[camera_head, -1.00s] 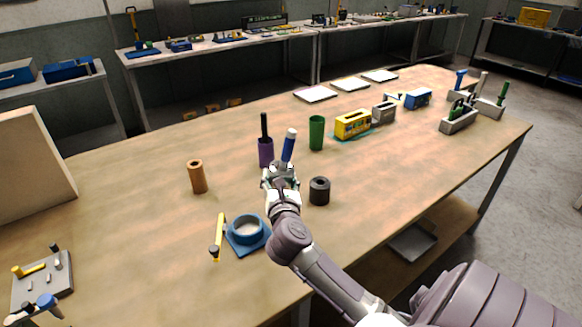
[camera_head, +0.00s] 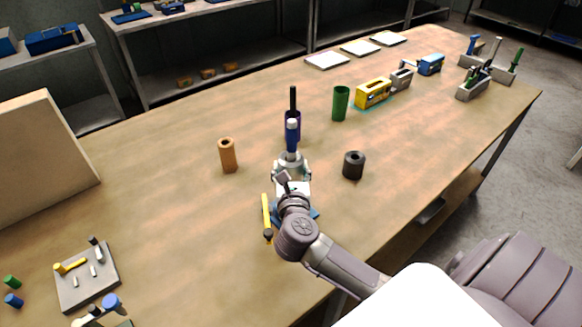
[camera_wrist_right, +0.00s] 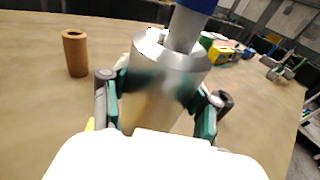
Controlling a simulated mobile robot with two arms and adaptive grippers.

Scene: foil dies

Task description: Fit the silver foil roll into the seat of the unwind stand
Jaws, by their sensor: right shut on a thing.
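My right gripper (camera_head: 291,177) is shut on the silver foil roll (camera_head: 291,158). The right wrist view shows the shiny roll (camera_wrist_right: 172,68) upright between the two fingers (camera_wrist_right: 158,108), with a shaft rising from its top into a blue part (camera_head: 292,136). The unwind stand (camera_head: 312,213) has a blue base and lies just in front of the gripper in the head view. My gripper and wrist hide most of it, including its seat. The roll's lower end is hidden in the head view. My left gripper is not in view.
A yellow arm (camera_head: 266,212) with a dark end stands left of the stand. A copper roll (camera_head: 228,155) is to the left and a black roll (camera_head: 353,165) to the right. Purple (camera_head: 297,121) and green (camera_head: 340,104) cylinders stand behind. A pegged grey board (camera_head: 88,278) is front left.

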